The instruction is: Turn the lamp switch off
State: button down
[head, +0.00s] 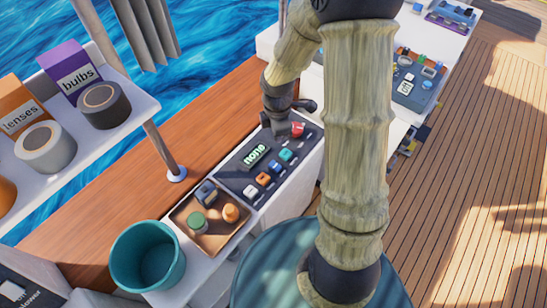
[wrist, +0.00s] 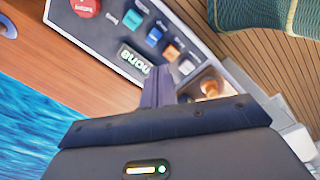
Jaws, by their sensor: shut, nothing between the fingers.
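The dark switch panel (head: 232,178) lies on the white counter and carries a row of small coloured switches. I see a teal switch (head: 286,155), a blue switch (head: 275,165), an orange switch (head: 263,179) and a white switch (head: 250,190); in the wrist view they show as teal (wrist: 133,18), blue (wrist: 154,36), orange (wrist: 171,52) and white (wrist: 187,67). Their labels are too small to read, so I cannot tell which is the lamp's. My gripper (wrist: 158,72) is shut and empty, above the panel near its lit display (wrist: 133,58). In the head view, my gripper (head: 285,132) is near the panel's far end.
A red button (head: 298,129) sits at the panel's far end. A wooden tray (head: 190,235) with small knobs and a teal bucket (head: 147,257) stand in front. A shelf at left holds boxes and round lamps. Another panel (head: 413,90) lies behind my arm.

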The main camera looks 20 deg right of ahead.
jog(key=w+f+n, duration=0.3)
jog(key=f+n, duration=0.1)
jog(key=n, duration=0.3)
jog(key=shift+w+f+y, duration=0.3)
jog(key=shift+w+f, duration=0.1)
jog(key=shift+s+p, duration=0.1)
jog(key=shift+p, duration=0.2)
jog(key=shift+s+d+r, duration=0.15)
jog(key=shift+s+d, duration=0.3)
jog(key=shift+s, duration=0.1)
jog(key=shift+r+p, duration=0.1)
jog(key=shift+p, duration=0.25)
notch_tip(320, 180, up, 14)
jog(key=s+d+p, duration=0.1)
jog(key=s+p, duration=0.1)
jog(key=p, duration=0.2)
jog(key=shift+s+d+f, duration=0.15)
jog(key=shift+d+f, duration=0.1)
jog(key=shift+d, duration=0.1)
